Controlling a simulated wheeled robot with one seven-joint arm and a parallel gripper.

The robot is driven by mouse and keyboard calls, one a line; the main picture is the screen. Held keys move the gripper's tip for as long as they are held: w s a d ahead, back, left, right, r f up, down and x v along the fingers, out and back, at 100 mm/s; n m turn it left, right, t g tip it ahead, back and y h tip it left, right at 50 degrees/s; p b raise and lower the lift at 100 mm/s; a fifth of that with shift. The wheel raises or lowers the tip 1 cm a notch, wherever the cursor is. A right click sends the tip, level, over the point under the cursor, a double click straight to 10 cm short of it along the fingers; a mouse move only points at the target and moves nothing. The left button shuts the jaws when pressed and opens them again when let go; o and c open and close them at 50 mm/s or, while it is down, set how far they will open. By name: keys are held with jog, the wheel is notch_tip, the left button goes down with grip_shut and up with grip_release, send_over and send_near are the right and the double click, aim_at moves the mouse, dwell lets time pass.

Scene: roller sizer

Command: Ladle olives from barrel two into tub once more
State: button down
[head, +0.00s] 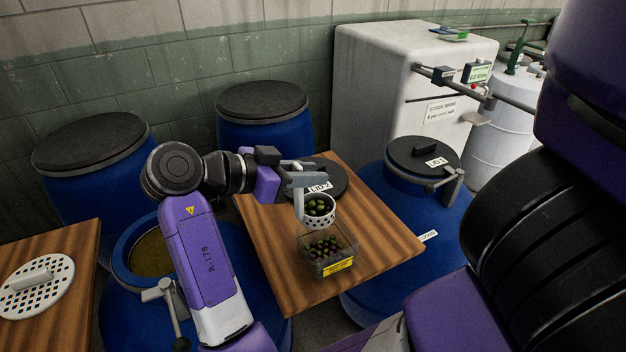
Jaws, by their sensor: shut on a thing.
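My gripper (297,180) is shut on the handle of a white perforated ladle (319,221). The ladle cup holds green and dark olives (319,206). It hangs above the back part of a clear square tub (340,252), over the wooden board. The tub has a yellow label and holds several dark and green olives at its bottom. An open blue barrel (121,265) with yellowish contents stands at the lower left, partly hidden by my arm. A dark round lid labelled LID 2 (335,177) lies on the board behind the ladle.
The wooden board (281,270) has bare room in front of the tub. A closed blue barrel with LID 1 (422,156) stands at the right. Two more lidded barrels (75,165) (262,120) stand behind. A white perforated disc (36,288) lies on another board. A white cabinet (380,85) stands behind.

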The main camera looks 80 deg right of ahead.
jog(key=s+d+f+t+y+p, duration=0.8)
jog(key=s+f+t+y+p, duration=0.1)
jog(key=f+t+y+p, duration=0.1)
jog(key=shift+s+f+m+t+y+p, duration=0.25)
jog(key=shift+t+y+p, duration=0.25)
jog(key=shift+y+p, duration=0.4)
dwell(2.2)
jog(key=shift+d, duration=0.1)
dwell(0.5)
